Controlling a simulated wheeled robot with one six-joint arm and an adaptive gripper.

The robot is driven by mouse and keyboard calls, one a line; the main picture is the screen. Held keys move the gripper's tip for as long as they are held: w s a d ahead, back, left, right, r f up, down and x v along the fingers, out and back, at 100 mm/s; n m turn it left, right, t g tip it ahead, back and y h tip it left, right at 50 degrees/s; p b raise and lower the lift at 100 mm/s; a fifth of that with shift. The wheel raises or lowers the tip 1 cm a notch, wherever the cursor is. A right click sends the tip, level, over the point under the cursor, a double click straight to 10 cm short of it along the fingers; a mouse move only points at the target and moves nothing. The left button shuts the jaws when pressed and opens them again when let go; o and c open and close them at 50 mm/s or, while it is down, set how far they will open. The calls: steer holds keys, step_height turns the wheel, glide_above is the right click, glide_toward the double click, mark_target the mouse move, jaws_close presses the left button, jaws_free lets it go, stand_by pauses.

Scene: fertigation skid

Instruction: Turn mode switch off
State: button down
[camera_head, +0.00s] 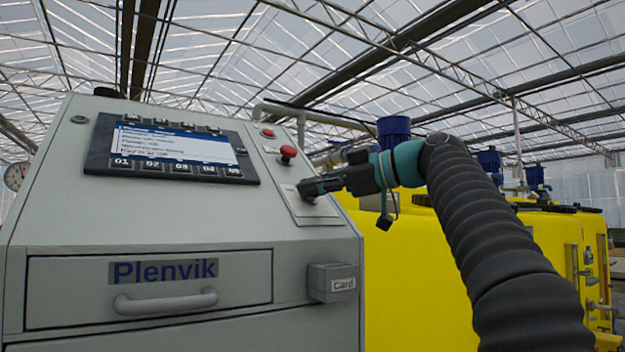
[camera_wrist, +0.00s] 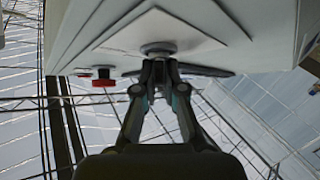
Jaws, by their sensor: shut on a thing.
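The mode switch shows in the wrist view as a round grey base (camera_wrist: 158,48) on a pale square plate, with its knob hidden between my fingertips. My gripper (camera_wrist: 162,68) is shut on the switch, its two fingers meeting just off the plate. In the head view my gripper (camera_head: 308,190) reaches in from the right to the switch plate (camera_head: 312,212) on the sloped face of the grey cabinet. The switch itself is mostly hidden behind the fingers there, and I cannot tell which way it points.
A red mushroom button (camera_head: 288,152) sits just above the plate, with a smaller red button (camera_head: 268,133) above it. The screen (camera_head: 170,148) is to the left. A card box (camera_head: 333,283) juts out below. Yellow tanks (camera_head: 420,285) stand behind my arm.

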steer(key=shift+w+f, duration=0.1)
steer(key=shift+f, duration=0.2)
steer(key=c, duration=1.3)
jaws_free()
steer(key=shift+o, duration=0.2)
steer(key=shift+r, duration=0.1)
steer(key=shift+s+d+r, duration=0.15)
steer(key=shift+s+d, duration=0.1)
steer(key=shift+d, duration=0.15)
steer(key=v, duration=1.1)
